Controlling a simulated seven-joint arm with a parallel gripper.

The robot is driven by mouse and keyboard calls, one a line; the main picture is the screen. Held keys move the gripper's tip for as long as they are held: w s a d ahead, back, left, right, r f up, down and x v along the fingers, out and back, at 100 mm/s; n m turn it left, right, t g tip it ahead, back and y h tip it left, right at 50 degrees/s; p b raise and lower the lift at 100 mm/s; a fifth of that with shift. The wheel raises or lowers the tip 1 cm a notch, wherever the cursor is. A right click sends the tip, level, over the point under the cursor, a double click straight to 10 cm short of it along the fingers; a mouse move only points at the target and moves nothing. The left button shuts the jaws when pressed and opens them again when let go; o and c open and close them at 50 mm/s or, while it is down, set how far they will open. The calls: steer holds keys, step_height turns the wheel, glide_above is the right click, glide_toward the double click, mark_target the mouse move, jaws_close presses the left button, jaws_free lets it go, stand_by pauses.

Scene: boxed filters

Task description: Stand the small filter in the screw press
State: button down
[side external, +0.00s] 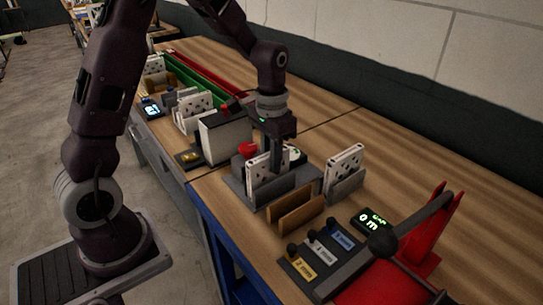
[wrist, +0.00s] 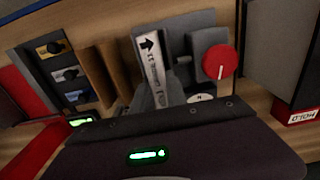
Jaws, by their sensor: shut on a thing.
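A white filter with dark spots (side external: 257,170) stands upright in the grey fixture with a red knob (side external: 240,181), which looks like the screw press. My gripper (side external: 277,160) comes down from above and is shut on this filter. In the wrist view my gripper (wrist: 160,95) pinches the filter (wrist: 152,62), whose narrow edge shows a black arrow and print. The fixture's red knob (wrist: 220,61) is right of the filter there. Whether the filter's foot rests on the fixture's floor is hidden.
A slotted wooden holder (side external: 300,207) stands empty close in front. Another spotted filter (side external: 345,165) stands in a grey holder to the right. A panel with knobs (side external: 325,250), a display (side external: 375,220) and a red lever device (side external: 425,250) lie further right. A large grey box (side external: 225,138) is left.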

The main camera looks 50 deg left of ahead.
steer(key=c, duration=1.3)
jaws_free()
steer(key=shift+o, duration=0.2)
steer(key=shift+r, duration=0.3)
steer(key=r, duration=0.7)
steer(key=shift+s+d+r, duration=0.15)
steer(key=shift+s+r, duration=0.1)
steer(key=shift+s, duration=0.05)
steer(key=s+d+r+t, duration=0.2)
steer(key=s+d+r, duration=0.1)
steer(key=s, duration=0.7)
steer(key=s+d+r+t, duration=0.3)
steer(key=s+r, duration=0.1)
steer(key=s, duration=0.6)
steer(key=shift+s+r+t, duration=0.15)
steer(key=shift+s+t, duration=0.15)
steer(key=shift+s, duration=0.1)
